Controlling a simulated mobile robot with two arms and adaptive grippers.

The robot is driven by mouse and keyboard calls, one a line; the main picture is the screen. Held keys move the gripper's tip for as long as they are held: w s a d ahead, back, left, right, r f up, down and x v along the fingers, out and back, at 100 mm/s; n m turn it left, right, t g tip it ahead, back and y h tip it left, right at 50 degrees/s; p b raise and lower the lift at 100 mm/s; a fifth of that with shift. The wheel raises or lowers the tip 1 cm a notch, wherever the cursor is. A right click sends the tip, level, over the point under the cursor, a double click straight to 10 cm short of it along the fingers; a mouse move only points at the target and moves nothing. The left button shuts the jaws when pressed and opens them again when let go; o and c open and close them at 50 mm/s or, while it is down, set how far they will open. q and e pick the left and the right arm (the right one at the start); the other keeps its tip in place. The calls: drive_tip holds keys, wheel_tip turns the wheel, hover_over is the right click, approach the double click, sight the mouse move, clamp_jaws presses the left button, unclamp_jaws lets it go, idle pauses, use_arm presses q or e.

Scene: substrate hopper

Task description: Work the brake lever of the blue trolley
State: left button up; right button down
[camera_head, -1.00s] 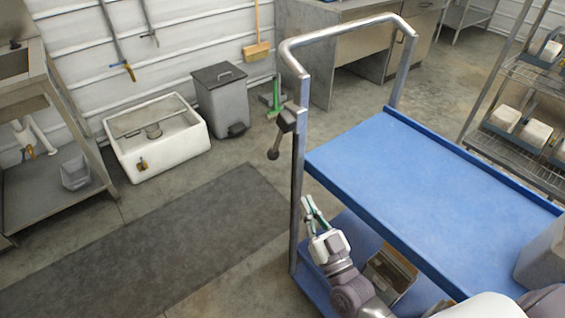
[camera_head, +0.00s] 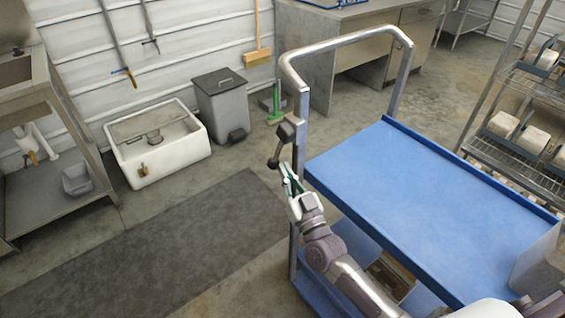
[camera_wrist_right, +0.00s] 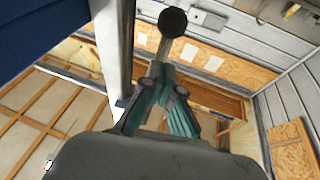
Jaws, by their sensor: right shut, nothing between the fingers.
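The blue trolley (camera_head: 430,205) stands at the right with a metal push handle (camera_head: 345,40). The brake lever (camera_head: 273,162), a short rod with a dark round knob, hangs from a dark bracket (camera_head: 287,131) on the handle's left post. My right gripper (camera_head: 287,170) is shut and empty, just below and right of the knob. In the right wrist view the knob (camera_wrist_right: 172,22) shows beyond the shut fingertips (camera_wrist_right: 158,70), with its rod (camera_wrist_right: 163,48) running down behind them. I cannot tell whether the fingers touch the lever. My left gripper is out of view.
The handle post (camera_wrist_right: 110,50) stands close beside the fingers. A grey box (camera_head: 537,262) sits on the trolley's right end. A dark mat (camera_head: 150,250) lies on clear floor to the left. A white sink (camera_head: 160,160) and grey bin (camera_head: 220,105) stand behind.

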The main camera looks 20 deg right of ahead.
drive_tip(key=shift+x, duration=1.15)
drive_tip(key=shift+f, duration=0.1)
